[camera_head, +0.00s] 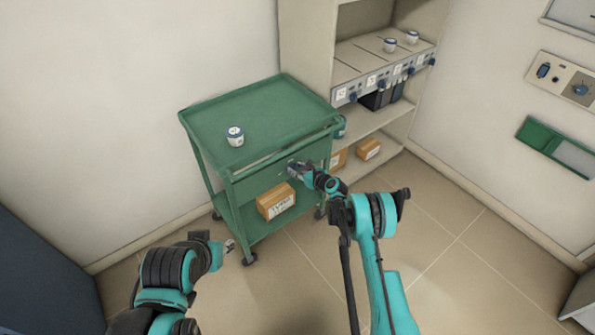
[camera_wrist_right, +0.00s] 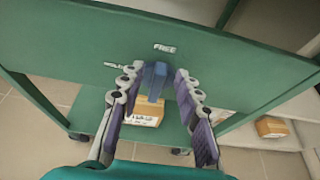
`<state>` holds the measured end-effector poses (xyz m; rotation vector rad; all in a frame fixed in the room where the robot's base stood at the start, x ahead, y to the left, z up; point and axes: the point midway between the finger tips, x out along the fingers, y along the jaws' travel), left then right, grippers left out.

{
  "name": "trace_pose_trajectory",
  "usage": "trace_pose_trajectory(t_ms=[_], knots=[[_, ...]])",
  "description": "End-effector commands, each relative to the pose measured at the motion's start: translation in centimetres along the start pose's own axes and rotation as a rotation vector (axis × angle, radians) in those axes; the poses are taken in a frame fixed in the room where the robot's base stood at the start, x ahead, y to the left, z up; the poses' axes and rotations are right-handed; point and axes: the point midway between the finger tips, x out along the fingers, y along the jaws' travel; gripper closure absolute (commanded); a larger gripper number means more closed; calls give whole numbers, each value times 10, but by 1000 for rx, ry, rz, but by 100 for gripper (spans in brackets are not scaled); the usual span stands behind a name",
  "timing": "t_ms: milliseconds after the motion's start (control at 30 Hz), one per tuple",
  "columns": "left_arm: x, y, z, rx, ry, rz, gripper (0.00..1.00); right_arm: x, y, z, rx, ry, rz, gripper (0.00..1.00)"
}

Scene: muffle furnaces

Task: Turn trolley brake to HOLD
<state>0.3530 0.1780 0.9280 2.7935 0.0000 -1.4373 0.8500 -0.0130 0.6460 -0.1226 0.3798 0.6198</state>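The green trolley (camera_head: 262,118) stands against the wall, with a front panel that fills much of the right wrist view (camera_wrist_right: 70,45). The brake knob (camera_wrist_right: 155,80) is a blue bar on that panel. It stands upright under the word FREE (camera_wrist_right: 165,48); a label that seems to read HOLD (camera_wrist_right: 114,65) is to its left. My right gripper (camera_wrist_right: 158,73) is open, with one finger on each side of the knob and small gaps showing. It also shows at the panel in the head view (camera_head: 297,170). My left gripper (camera_head: 229,246) is low, left of the trolley's front wheel, away from the knob.
A white jar (camera_head: 235,136) stands on the trolley top. A cardboard box (camera_head: 276,201) sits on its lower shelf. A shelf unit (camera_head: 305,45) with jars, blue knobs and boxes stands behind to the right. The floor (camera_head: 450,215) on the right is clear.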

Motion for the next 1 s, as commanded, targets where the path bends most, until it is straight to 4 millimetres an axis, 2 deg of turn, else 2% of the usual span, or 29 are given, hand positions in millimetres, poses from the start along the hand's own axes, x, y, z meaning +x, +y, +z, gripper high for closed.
trace_pose_trajectory(t_ms=[167, 200, 300, 333, 733, 1000], knots=[[0, 0, 0, 0, 0, 0, 66, 0, 0, 1, 0, 0, 0, 66], [0, 0, 0, 0, 0, 0, 66, 0, 0, 1, 0, 0, 0, 69], [0, 0, 0, 0, 0, 0, 66, 0, 0, 1, -1, 0, 0, 95], [0, 0, 0, 0, 0, 0, 66, 0, 0, 1, -1, 0, 0, 100], [0, 0, 0, 0, 0, 0, 66, 0, 2, 0, -33, 1, -12, 100], [0, 0, 0, 0, 0, 0, 66, 0, 8, 0, -178, 1, -71, 100]])
